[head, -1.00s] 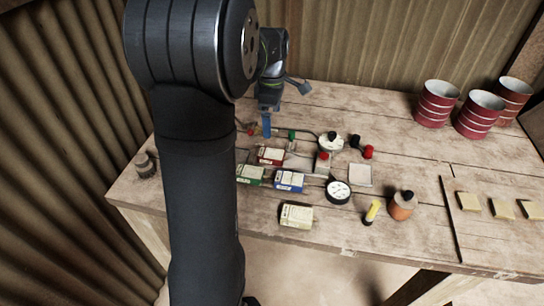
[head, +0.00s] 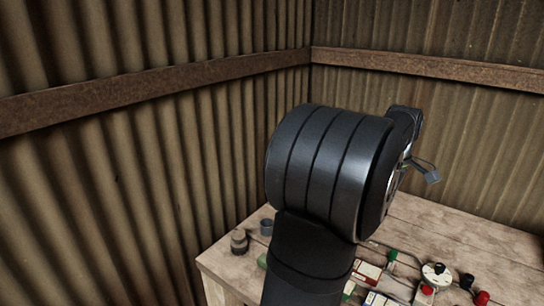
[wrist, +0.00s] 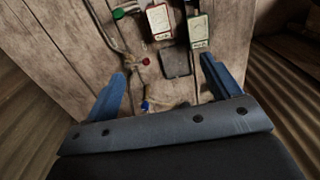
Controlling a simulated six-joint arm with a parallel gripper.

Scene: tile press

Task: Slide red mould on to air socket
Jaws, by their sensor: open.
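My gripper (wrist: 162,72) is open in the wrist view, its two blue fingers apart above the table with nothing held. The red mould (wrist: 160,20), with a pale top, lies on the table beyond the fingertips. It also shows in the head view (head: 367,272), beside my arm. A hose fitting with a red end (wrist: 145,61) lies nearer, just inside the left fingertip, apart from the red mould. I cannot tell for sure whether this is the air socket.
A green mould (wrist: 198,31) lies right of the red one, with a dark square plate (wrist: 175,63) below them. A blue-ended fitting (wrist: 145,106) and a green-ended one (wrist: 118,13) lie along the hoses. A corrugated wall (head: 450,120) stands behind the table.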

